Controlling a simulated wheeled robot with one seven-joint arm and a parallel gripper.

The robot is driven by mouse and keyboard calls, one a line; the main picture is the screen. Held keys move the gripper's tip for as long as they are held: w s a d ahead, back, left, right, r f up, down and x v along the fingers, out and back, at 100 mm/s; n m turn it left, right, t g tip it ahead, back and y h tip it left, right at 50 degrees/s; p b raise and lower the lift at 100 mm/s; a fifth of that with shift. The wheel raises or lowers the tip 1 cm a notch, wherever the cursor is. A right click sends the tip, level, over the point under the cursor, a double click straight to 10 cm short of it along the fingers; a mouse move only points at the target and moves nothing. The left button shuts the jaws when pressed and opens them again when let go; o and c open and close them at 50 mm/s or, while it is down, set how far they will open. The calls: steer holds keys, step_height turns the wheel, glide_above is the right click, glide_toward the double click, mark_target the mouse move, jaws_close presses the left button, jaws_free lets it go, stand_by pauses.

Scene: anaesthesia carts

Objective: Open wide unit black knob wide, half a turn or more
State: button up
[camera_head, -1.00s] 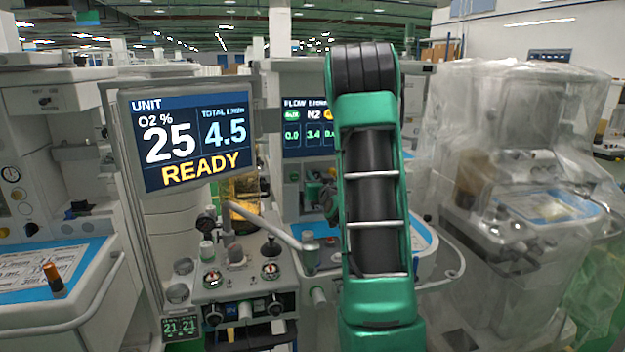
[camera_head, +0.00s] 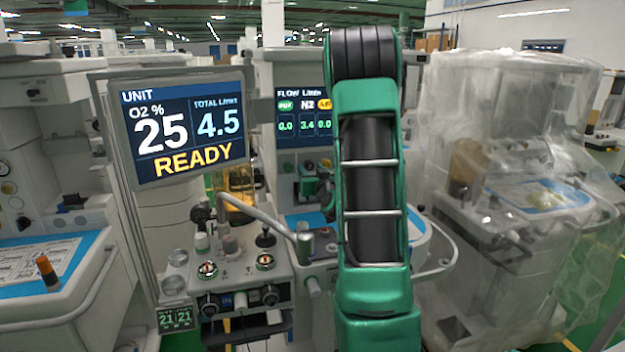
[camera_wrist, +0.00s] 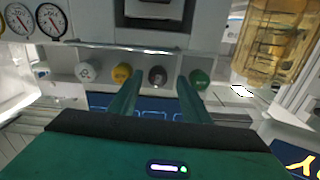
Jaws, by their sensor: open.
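In the wrist view a row of round knobs sits below a metal rail: a white knob (camera_wrist: 86,72), a yellow knob (camera_wrist: 121,73), a black knob (camera_wrist: 157,75) and a green knob (camera_wrist: 199,78). My gripper (camera_wrist: 159,82) is open. Its two green fingers point toward the row, one tip on each side of the black knob in the picture. I cannot tell how far the tips reach in depth, and no contact shows. In the head view my green arm hides most of this area, and the black knob cannot be made out.
Round gauges (camera_wrist: 53,20) are at the wrist view's upper left, and an amber container (camera_wrist: 277,42) is at its upper right. In the head view a screen reading READY (camera_head: 183,130) stands left of my arm, and a plastic-wrapped cart (camera_head: 505,190) stands right.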

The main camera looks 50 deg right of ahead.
steer(key=v, duration=0.7)
steer(key=shift+a, duration=0.2)
steer(key=shift+s, duration=0.1)
stand_by(0.4)
